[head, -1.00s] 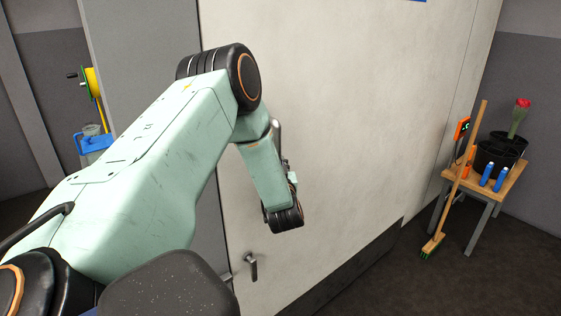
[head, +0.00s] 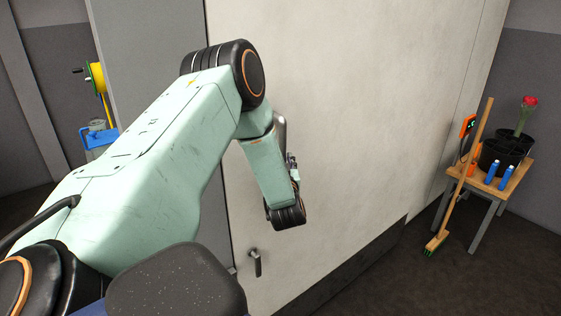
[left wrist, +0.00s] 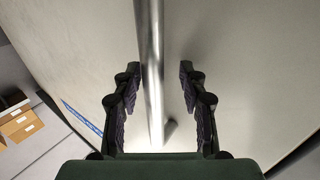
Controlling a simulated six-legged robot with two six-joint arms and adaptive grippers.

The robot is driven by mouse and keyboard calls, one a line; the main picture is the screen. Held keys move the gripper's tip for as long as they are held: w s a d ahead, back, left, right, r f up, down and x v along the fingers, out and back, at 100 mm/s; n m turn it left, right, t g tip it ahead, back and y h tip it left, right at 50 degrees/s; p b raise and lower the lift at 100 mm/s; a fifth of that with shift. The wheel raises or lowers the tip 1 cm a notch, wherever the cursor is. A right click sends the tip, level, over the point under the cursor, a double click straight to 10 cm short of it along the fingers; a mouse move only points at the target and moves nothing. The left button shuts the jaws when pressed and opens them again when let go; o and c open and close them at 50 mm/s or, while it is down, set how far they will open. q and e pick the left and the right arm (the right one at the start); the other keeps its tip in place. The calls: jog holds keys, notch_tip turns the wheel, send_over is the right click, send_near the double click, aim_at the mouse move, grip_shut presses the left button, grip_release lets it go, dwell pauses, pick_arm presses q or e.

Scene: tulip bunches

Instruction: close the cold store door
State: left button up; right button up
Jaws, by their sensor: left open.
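The cold store door (head: 340,120) is a large pale panel filling the middle of the head view, with a dark strip along its bottom. Whether it stands ajar is unclear. In the left wrist view the bar (left wrist: 152,60) runs between the fingers of my left gripper (left wrist: 158,88). The gripper is open, with a gap on both sides of the bar. In the head view its fingers are mostly hidden by the wrist. My right gripper is not in view.
A wooden stool (head: 512,182) with black pots, a red tulip bunch (head: 526,112) and blue bottles stands at the right. A broom (head: 465,175) leans by it. A yellow reel (head: 97,78) and blue container (head: 98,138) are at the left. The floor between door and stool is clear.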

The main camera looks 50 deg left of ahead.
pick_arm(q)
jog(key=shift+w, duration=0.1)
jog(key=v, duration=1.2)
dwell(0.4)
